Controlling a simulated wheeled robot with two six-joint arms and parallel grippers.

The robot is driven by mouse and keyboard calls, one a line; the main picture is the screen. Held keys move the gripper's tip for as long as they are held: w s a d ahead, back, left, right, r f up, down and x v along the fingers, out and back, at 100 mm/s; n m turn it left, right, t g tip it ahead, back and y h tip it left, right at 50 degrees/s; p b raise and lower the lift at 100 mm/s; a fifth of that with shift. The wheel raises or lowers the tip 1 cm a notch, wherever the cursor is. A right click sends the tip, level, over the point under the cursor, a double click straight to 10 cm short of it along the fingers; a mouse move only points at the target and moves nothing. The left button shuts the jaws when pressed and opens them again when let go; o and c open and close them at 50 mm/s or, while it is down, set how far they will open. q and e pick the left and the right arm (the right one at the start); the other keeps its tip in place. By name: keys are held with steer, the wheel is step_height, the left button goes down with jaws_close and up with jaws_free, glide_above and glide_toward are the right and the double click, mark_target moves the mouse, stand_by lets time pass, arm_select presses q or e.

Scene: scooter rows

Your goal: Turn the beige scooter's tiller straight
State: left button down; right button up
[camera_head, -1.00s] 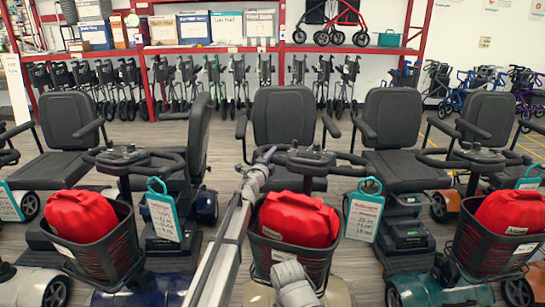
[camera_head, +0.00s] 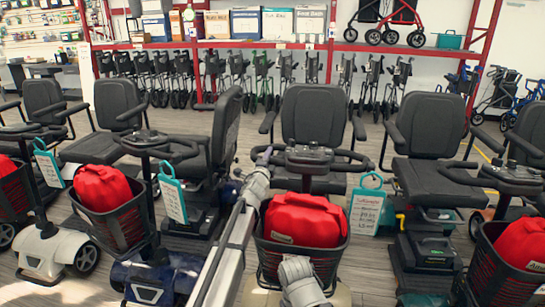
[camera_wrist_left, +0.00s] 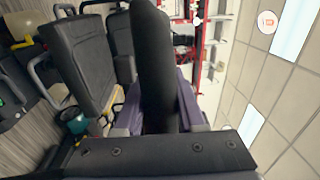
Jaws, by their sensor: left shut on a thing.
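The beige scooter (camera_head: 341,297) stands at the bottom centre of the head view, mostly hidden behind its basket. Its tiller (camera_head: 308,158) has a black loop handlebar in front of the grey seat (camera_head: 315,115). A black front basket (camera_head: 292,260) holds a red bag (camera_head: 303,220). My left gripper (camera_head: 263,158) is at the left end of the handlebar, shut on it. In the left wrist view a thick black bar (camera_wrist_left: 154,55) runs between the purple fingers of my left gripper (camera_wrist_left: 160,112).
A blue scooter (camera_head: 165,275) with a red bag (camera_head: 103,187) stands close on the left. A teal scooter (camera_head: 425,297) stands close on the right. A price tag (camera_head: 366,210) hangs by the handlebar's right side. Folded walkers and shelves line the back.

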arm_select(q)
steer(key=shift+s+a, duration=0.2)
steer(key=c, duration=0.5)
jaws_free()
steer(key=v, duration=0.7)
steer(key=shift+s, duration=0.35)
